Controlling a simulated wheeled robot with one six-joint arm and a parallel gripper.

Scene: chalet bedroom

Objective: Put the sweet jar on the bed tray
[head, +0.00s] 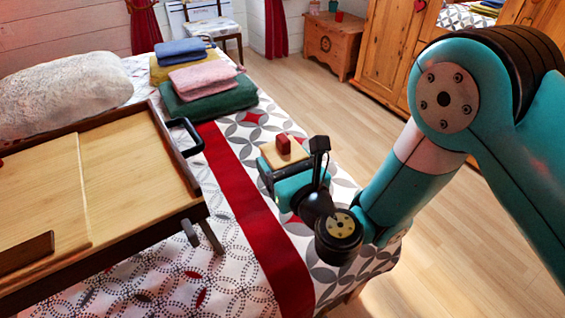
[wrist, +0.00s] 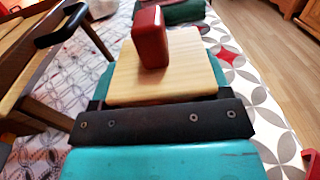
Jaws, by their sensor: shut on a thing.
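The sweet jar shows from above as a square pale wooden lid (head: 270,156) with a red knob (head: 283,144). In the wrist view the lid (wrist: 185,75) and the upright red knob (wrist: 150,40) are close in front of me. My gripper (head: 280,178) is shut on the jar, and its body is mostly hidden by the gripper. The gripper and jar are over the right part of the bed, to the right of the bed tray. The bed tray (head: 130,165) is pale wood with a dark rim, a black handle (head: 186,136) and folding legs, and stands on the bed.
Folded blankets and towels (head: 205,80) are stacked on the bed beyond the tray. A white pillow (head: 62,95) lies behind it. A dark block-like piece (head: 25,252) is at the tray's near left. The tray's pale surface looks largely clear. Wooden floor lies to the right.

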